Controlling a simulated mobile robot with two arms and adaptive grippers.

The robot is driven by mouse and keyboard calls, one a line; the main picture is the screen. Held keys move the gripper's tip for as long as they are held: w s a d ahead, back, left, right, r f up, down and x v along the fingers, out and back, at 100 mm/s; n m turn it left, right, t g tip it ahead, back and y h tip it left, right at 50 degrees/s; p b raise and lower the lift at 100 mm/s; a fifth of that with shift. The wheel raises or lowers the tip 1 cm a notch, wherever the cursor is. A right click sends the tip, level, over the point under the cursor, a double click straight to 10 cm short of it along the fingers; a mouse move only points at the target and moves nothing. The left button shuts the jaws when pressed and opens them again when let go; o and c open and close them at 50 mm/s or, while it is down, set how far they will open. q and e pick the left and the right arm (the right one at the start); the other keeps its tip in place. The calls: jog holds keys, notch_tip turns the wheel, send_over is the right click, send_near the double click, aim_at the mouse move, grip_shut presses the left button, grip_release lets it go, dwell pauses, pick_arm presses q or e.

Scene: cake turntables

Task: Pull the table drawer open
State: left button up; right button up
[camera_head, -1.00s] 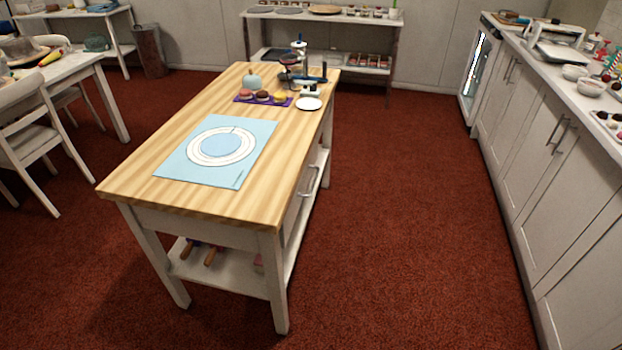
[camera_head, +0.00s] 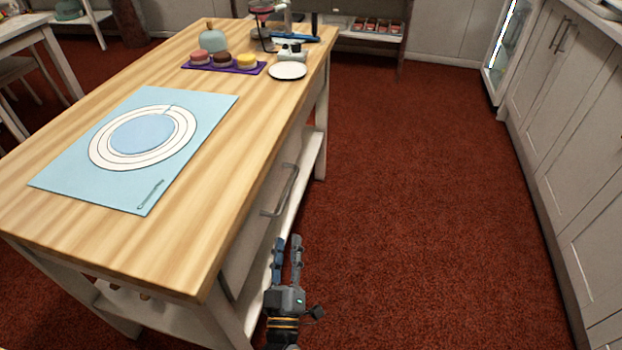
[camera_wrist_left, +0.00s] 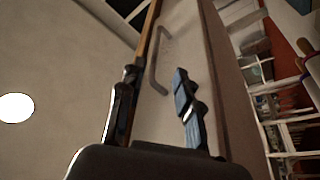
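The drawer (camera_head: 255,235) is in the long side of the wooden-topped table (camera_head: 215,180). Its white front looks flush with the table side. Its grey bar handle (camera_head: 291,190) stands out from the front. My left gripper (camera_head: 288,240) is low beside the table, just nearer than the handle and apart from it. Its fingers are open and empty. In the left wrist view, the handle (camera_wrist_left: 151,76) shows ahead, between the two spread fingers of my gripper (camera_wrist_left: 153,88), with the white drawer front (camera_wrist_left: 185,50) behind it. My right gripper is not in view.
A blue mat (camera_head: 75,180), a purple tray (camera_head: 189,66) with small cakes and a white plate (camera_head: 287,71) lie on the tabletop. A lower shelf (camera_head: 311,150) runs under the table. Red floor (camera_head: 420,200) is clear up to the white cabinets (camera_head: 560,120).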

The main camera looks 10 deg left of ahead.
aim_at(289, 186)
pick_arm(q)
jog(key=shift+y, duration=0.4)
jog(key=x, duration=0.9)
jog(key=r+x, duration=0.1)
jog(key=x, duration=0.3)
jog(key=shift+w+r, duration=0.15)
jog(key=shift+w, duration=0.35)
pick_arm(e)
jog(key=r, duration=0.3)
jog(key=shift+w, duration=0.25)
pick_arm(q)
grip_shut()
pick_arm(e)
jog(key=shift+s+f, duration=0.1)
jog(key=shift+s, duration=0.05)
